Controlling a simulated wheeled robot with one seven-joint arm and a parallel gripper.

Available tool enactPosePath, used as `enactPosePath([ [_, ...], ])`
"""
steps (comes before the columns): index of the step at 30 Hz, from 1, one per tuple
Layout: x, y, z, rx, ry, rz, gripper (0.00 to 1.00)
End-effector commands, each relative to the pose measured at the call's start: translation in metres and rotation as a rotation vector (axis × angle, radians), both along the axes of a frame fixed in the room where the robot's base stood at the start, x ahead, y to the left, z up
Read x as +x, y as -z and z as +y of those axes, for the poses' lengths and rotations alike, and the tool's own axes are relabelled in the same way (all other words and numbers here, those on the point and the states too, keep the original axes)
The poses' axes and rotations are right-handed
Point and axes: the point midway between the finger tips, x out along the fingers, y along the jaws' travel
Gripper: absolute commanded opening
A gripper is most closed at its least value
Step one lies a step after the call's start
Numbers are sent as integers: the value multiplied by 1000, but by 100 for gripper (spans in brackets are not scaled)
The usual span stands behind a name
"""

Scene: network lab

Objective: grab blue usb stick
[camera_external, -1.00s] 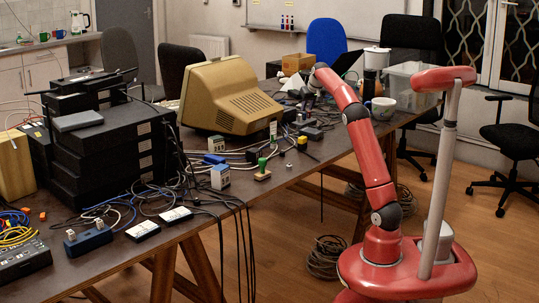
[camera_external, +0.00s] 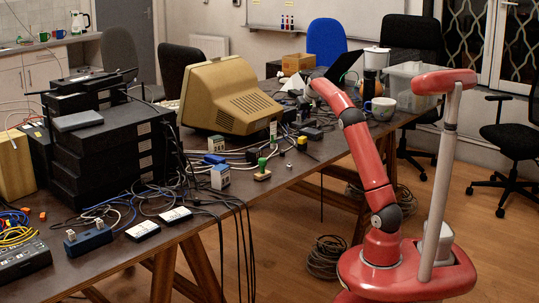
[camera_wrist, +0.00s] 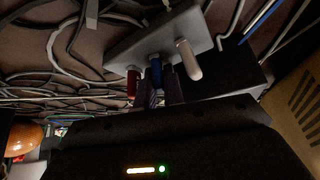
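In the wrist view a grey block (camera_wrist: 150,38) hangs over the tangle of cables, with three stick-like pieces on its near side. The blue USB stick (camera_wrist: 156,70) is the middle one, between a red one (camera_wrist: 133,82) on the left and a white one (camera_wrist: 188,60) on the right. The dark fingers of my gripper (camera_wrist: 158,90) reach up to the blue stick's near end, one at each side. Whether they press on it is too dark to tell.
A beige monitor (camera_external: 230,95) stands left of my arm on the long table, beside stacked black boxes (camera_external: 110,150). Loose cables crowd the tabletop. An orange round thing (camera_wrist: 24,139) shows at lower left in the wrist view.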

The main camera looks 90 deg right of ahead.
Motion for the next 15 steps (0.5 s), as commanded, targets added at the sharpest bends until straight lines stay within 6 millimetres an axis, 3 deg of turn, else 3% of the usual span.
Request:
enactPosePath([
  [1, 0, 15, 1, 29, 1, 10, 0],
  [15, 0, 8, 1, 29, 1, 10, 0],
])
